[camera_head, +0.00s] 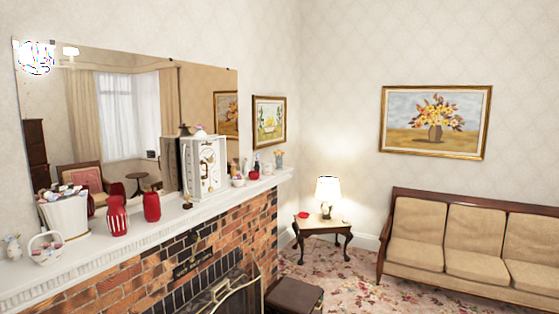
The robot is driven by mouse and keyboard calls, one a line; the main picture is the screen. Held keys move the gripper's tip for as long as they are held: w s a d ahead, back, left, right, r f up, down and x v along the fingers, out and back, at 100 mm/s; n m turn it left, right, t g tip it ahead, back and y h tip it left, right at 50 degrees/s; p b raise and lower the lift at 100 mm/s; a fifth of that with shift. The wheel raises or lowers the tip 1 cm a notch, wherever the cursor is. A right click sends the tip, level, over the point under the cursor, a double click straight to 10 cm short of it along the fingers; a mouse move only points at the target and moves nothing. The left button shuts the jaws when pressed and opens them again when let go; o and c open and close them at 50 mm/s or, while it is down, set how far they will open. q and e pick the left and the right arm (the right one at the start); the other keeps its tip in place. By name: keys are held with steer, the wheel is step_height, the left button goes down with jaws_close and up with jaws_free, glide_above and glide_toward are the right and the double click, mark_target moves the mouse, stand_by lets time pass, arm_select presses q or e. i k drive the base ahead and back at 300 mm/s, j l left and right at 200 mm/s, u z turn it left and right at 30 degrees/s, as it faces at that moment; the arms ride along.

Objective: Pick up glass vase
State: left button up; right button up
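Two red ribbed vases stand upright on the white mantel shelf (130,242), left of the clock. The nearer one (117,216) and the farther one (152,207) look like glass, but I cannot be sure. A small dark red vessel (256,168) and a small light vase with flowers (279,159) stand near the shelf's far end. I cannot tell which of these is the glass vase. Neither of my grippers is in view.
A white clock (205,166), white planter (65,216) and white basket (45,247) share the shelf. A mirror (130,115) behind reflects them. Below are the brick fireplace (130,282) and a dark stool (294,296). A lamp table (322,226) and sofa (470,240) stand beyond open carpet.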

mark_target(278, 162)
steer(key=i+l+z, duration=0.25)
steer(key=i, duration=0.45)
steer(key=i+j+z, duration=0.2)
steer(key=i, duration=2.05)
steer(key=i+u, duration=0.15)
steer(key=i, duration=0.4)
steer(key=i+l+u, duration=0.1)
steer(key=i, duration=0.45)
steer(key=i+l+u, duration=0.15)
steer(key=i, duration=0.4)
steer(key=i+l+u, duration=0.1)
steer(key=i+l, duration=0.25)
steer(key=i, duration=0.2)
steer(key=i+l+u, duration=0.15)
steer(key=i+u, duration=0.2)
steer(key=u, duration=0.15)
steer(key=i+l+u, duration=0.3)
steer(key=u, duration=0.15)
steer(key=i+l+u, duration=0.25)
steer(key=l+u, duration=0.25)
steer(key=i+l+u, duration=0.15)
steer(key=l+u, duration=0.3)
steer(key=i+l+u, duration=0.1)
steer(key=l+u, duration=0.4)
steer(key=i+j+u, duration=0.1)
steer(key=i, duration=0.25)
